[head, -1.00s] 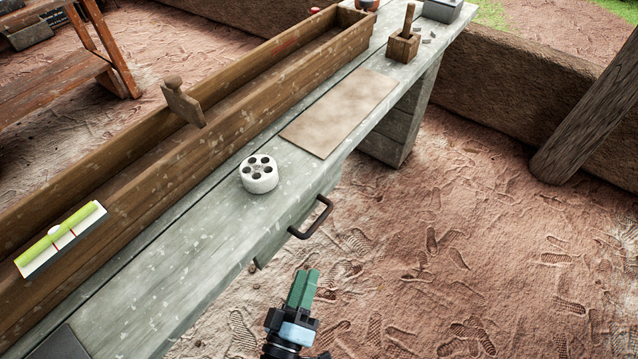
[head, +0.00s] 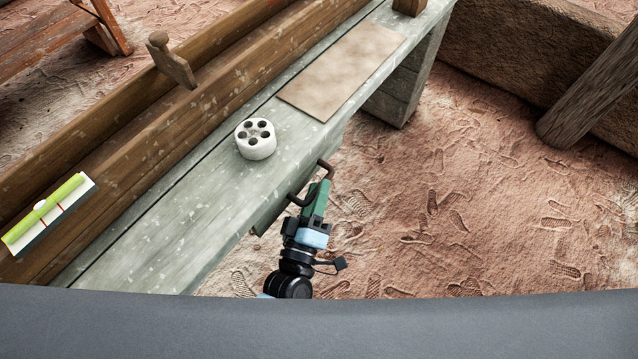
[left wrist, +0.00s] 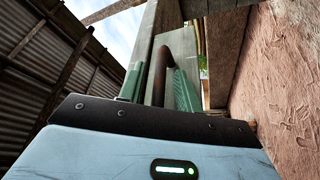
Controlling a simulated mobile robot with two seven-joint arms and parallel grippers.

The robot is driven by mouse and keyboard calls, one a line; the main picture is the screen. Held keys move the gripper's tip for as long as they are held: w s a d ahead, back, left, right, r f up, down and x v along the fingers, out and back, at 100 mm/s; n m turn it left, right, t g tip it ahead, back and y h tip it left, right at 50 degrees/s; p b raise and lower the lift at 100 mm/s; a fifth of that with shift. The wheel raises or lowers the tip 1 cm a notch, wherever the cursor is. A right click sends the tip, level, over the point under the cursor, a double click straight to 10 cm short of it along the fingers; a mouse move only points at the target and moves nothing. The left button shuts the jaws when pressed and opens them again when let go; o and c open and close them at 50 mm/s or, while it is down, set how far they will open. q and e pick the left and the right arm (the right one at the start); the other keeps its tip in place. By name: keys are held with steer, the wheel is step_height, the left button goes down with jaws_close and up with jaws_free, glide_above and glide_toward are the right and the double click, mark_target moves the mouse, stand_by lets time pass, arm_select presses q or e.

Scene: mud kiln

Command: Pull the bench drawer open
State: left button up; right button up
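The bench drawer (head: 268,215) sits under the front edge of the grey-green bench (head: 160,235); its front looks flush, with no open gap showing. Its dark bar handle (head: 295,199) sticks out from the front. My left gripper (head: 320,190), with green fingers, is at the handle and partly covers it. In the left wrist view, the brown handle (left wrist: 161,75) stands between the two green fingers (left wrist: 160,90), which are apart on either side of it. Whether they touch it is hard to tell. My right gripper is not in view.
On the bench are a white round block with dark holes (head: 256,139) and a flat tan board (head: 342,72). The sandy floor (head: 450,200) in front is clear.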

arm_select(q)
steer(key=shift+x, duration=0.85)
steer(key=shift+c, duration=0.2)
jaws_close()
